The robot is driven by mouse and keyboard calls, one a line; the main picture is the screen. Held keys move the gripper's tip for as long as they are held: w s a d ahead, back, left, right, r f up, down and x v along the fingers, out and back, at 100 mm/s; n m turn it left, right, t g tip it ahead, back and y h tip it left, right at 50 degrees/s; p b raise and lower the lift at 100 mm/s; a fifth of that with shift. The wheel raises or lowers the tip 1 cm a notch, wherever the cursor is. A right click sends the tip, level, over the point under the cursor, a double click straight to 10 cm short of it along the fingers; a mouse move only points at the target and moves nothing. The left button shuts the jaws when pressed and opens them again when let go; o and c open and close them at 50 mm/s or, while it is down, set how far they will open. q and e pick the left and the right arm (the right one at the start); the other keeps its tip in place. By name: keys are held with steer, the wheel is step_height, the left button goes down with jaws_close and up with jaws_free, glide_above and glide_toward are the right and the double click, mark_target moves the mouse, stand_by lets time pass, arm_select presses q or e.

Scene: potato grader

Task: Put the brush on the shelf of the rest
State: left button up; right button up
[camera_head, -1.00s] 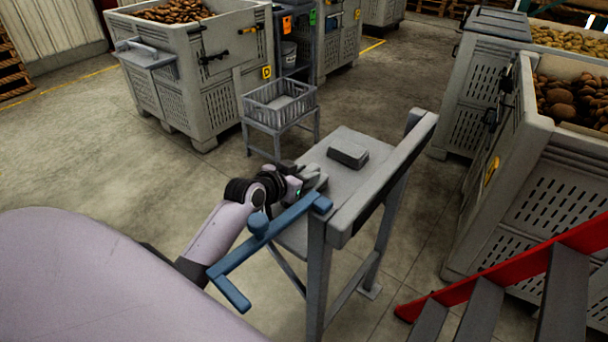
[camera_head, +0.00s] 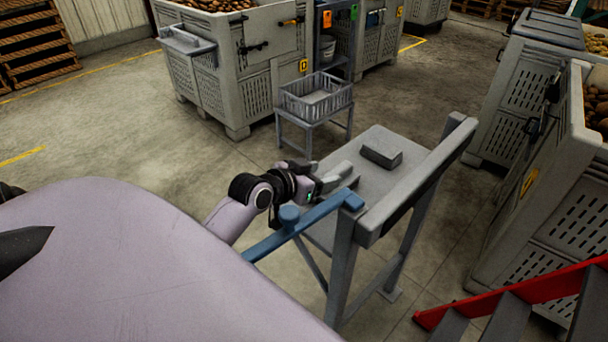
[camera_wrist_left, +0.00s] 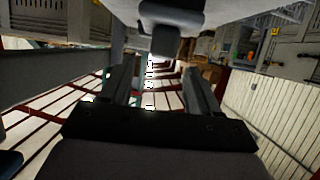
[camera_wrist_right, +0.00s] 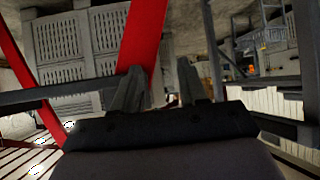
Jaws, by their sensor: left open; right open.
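A grey block-like thing that looks like the brush (camera_head: 381,152) lies on the grey shelf (camera_head: 375,185) of the rest, toward its far side. My left gripper (camera_head: 345,175) is over the shelf's near left edge, open and empty, a short way from the brush. In the left wrist view, a dark grey block (camera_wrist_left: 172,16), probably the brush, shows beyond the two spread fingers (camera_wrist_left: 160,78). My right gripper (camera_wrist_right: 158,70) is open with nothing between its fingers in the right wrist view; it is out of the head view.
A blue bar (camera_head: 315,217) and the rest's thick upright rail (camera_head: 415,190) stand beside my left gripper. Behind is a grey basket (camera_head: 315,98) on a stand. Large crates (camera_head: 245,75) stand around. Red-edged steps (camera_head: 520,292) are at lower right. Floor at left is clear.

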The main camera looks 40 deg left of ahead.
arm_select(q)
steer(key=shift+v, duration=2.85)
